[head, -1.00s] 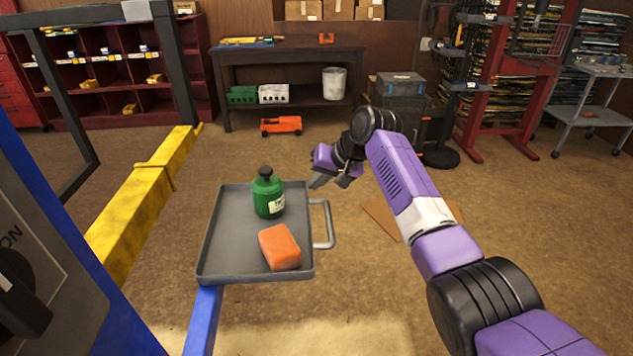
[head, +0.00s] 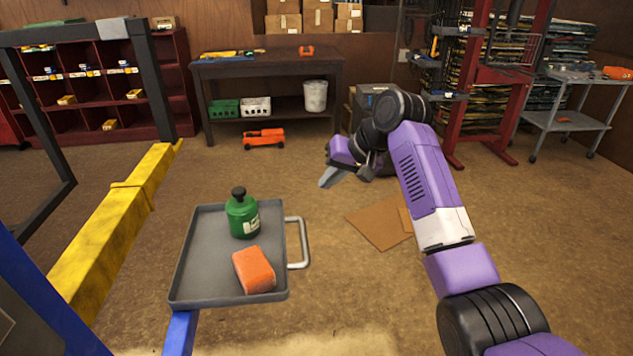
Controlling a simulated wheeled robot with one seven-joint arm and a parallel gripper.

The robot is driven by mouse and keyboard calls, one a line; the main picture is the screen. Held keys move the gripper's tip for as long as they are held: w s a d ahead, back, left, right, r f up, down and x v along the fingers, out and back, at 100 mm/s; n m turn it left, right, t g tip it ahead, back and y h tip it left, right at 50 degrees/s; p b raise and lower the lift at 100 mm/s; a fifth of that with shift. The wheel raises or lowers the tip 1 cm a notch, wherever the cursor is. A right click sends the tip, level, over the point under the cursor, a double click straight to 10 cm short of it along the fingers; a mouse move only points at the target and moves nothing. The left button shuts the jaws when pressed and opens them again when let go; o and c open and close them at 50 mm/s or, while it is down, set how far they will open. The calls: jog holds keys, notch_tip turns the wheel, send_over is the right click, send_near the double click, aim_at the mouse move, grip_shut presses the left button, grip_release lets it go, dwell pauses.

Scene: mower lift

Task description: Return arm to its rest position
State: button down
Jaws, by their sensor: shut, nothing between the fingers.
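My gripper (head: 330,178) is at the end of my purple arm, in the middle of the head view. It is shut and empty, in the air beyond and to the right of the grey tray (head: 205,262), apart from it. On the tray stand a green bottle (head: 241,218) with a dark cap, upright, and an orange sponge-like block (head: 254,270) lying near the tray's front right. The tray has a metal handle (head: 304,243) on its right side.
A yellow beam (head: 115,235) and a blue lift post (head: 40,300) stand at the left. Flat cardboard (head: 380,222) lies on the floor. A red press frame (head: 510,90) stands back right.

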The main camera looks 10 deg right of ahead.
jog(key=w+d+r+t, duration=0.1)
jog(key=w+r+t, duration=0.4)
jog(key=w+r, duration=0.15)
jog(key=s+d+f+m+t+h, duration=0.15)
jog(key=s+f+t, duration=0.25)
jog(key=s+f, duration=0.55)
jog(key=s+d+f+t+h, duration=0.2)
jog(key=s+f+t+h, duration=0.15)
jog(key=s, duration=1.15)
jog(key=s+f+n+g, duration=0.1)
jog(key=s+f, duration=0.1)
jog(key=s, duration=1.8)
jog(key=s+f+n+g, duration=0.1)
jog(key=s+f+g, duration=0.1)
jog(key=s, duration=1.8)
jog(key=shift+d+f, duration=0.15)
jog(key=shift+d, duration=0.2)
